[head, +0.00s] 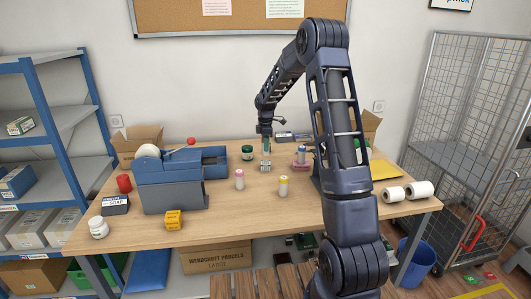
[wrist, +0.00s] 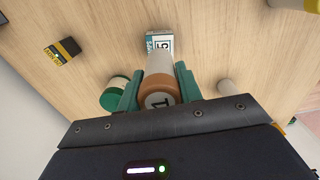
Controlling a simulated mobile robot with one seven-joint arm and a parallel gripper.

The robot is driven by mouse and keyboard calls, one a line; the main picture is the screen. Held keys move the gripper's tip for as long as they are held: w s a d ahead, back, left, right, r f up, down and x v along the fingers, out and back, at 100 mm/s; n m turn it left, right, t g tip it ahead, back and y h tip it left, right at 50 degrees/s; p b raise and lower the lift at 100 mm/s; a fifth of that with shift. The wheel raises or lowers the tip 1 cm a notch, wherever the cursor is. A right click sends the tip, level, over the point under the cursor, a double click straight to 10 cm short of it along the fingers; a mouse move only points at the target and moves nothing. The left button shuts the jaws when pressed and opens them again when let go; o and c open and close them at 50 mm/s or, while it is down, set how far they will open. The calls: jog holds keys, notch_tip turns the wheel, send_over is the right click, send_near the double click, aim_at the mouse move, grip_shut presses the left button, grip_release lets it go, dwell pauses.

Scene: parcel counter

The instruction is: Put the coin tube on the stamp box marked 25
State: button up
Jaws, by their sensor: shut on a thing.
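My gripper (head: 266,148) is shut on a coin tube. In the wrist view its green fingers (wrist: 159,92) grip the pale tube (wrist: 160,62), whose orange-brown cap carries a dark mark. A small white and green box (wrist: 159,42) lies just past the tube's far end; a 5 shows on it, and the rest of its marking is partly hidden. In the head view a small white-green box (head: 265,167) stands directly below my gripper. I cannot tell whether the tube touches it. The held tube is hardly distinguishable in the head view.
A green jar (head: 247,153) stands close left of my gripper. A pink-capped tube (head: 240,179) and a yellow-capped tube (head: 284,186) stand nearer the front. A purple-pink item (head: 301,156) is close right. A blue-grey machine (head: 170,183) fills the left. The front middle of the table is clear.

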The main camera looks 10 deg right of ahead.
jog(key=shift+f, duration=2)
jog(key=shift+f, duration=0.1)
jog(key=o, duration=1.1)
notch_tip(320, 180, up, 12)
jog(key=shift+r, duration=0.1)
jog(key=s+d+r+m+t, duration=0.1)
jog(key=s+d+r+m, duration=0.15)
jog(key=s+r, duration=0.4)
jog(key=s+d+r+m+t, duration=0.1)
jog(key=s+r+m, duration=0.2)
jog(key=s, duration=0.6)
jog(key=s+d+r+m, duration=0.25)
jog(key=s+r, duration=0.25)
jog(key=s, duration=0.3)
jog(key=s+d+m+t, duration=0.1)
jog(key=s+m, duration=0.2)
jog(key=s, duration=0.5)
jog(key=s+d+f+m, duration=0.1)
jog(key=s+m, duration=0.2)
jog(key=s, duration=0.4)
jog(key=s+d+f+m+t, duration=0.1)
jog(key=s+m, duration=0.3)
jog(key=s, duration=0.4)
jog(key=shift+s+f+t, duration=0.25)
jog(key=shift+s+t, duration=0.05)
